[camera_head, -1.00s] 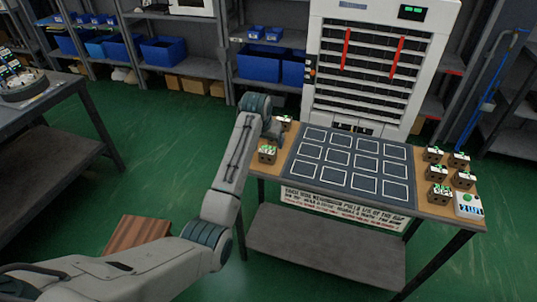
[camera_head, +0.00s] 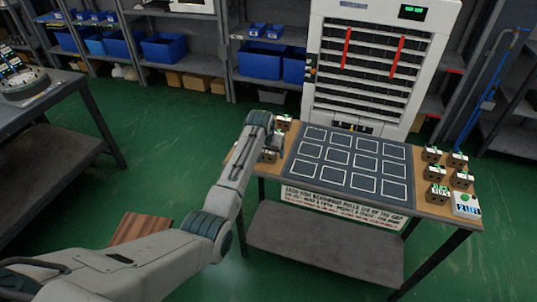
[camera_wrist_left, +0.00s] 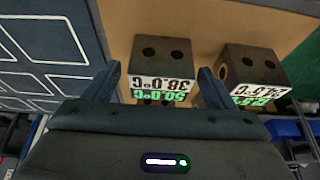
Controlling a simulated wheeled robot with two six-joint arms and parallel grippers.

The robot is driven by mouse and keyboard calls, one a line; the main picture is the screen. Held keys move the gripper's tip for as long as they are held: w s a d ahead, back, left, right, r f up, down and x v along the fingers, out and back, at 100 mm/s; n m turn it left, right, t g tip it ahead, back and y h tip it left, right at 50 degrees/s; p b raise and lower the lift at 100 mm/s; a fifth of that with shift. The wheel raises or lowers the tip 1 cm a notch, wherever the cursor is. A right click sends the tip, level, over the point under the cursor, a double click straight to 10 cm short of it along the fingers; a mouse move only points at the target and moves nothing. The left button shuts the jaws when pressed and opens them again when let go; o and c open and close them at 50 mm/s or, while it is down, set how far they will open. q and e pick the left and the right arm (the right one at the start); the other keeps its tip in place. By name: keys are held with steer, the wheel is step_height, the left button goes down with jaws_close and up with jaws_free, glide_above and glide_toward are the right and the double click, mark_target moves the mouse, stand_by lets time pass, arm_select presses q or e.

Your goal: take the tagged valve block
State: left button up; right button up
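My left gripper (camera_head: 272,142) is over the left end of the table. In the left wrist view the left gripper (camera_wrist_left: 160,86) is open, with one finger on each side of a dark valve block (camera_wrist_left: 162,58). This block has two holes on top and a tag reading 38.0°C and 50.0°C. I see a gap on each side of it. A second tagged block (camera_wrist_left: 252,66) stands just outside the right finger. In the head view one block (camera_head: 268,157) is partly hidden by my gripper, and another (camera_head: 284,122) stands behind. My right gripper is not in view.
A dark mat (camera_head: 335,189) with white outlined squares covers the table's middle and is empty. Several tagged blocks (camera_head: 437,194) stand at the right end beside a white box (camera_head: 466,204). A tall white rack (camera_head: 375,60) stands behind the table.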

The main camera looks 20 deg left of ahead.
arm_select(q)
steer(key=c, duration=1.4)
steer(key=shift+w+r, duration=0.1)
steer(key=shift+c, duration=0.8)
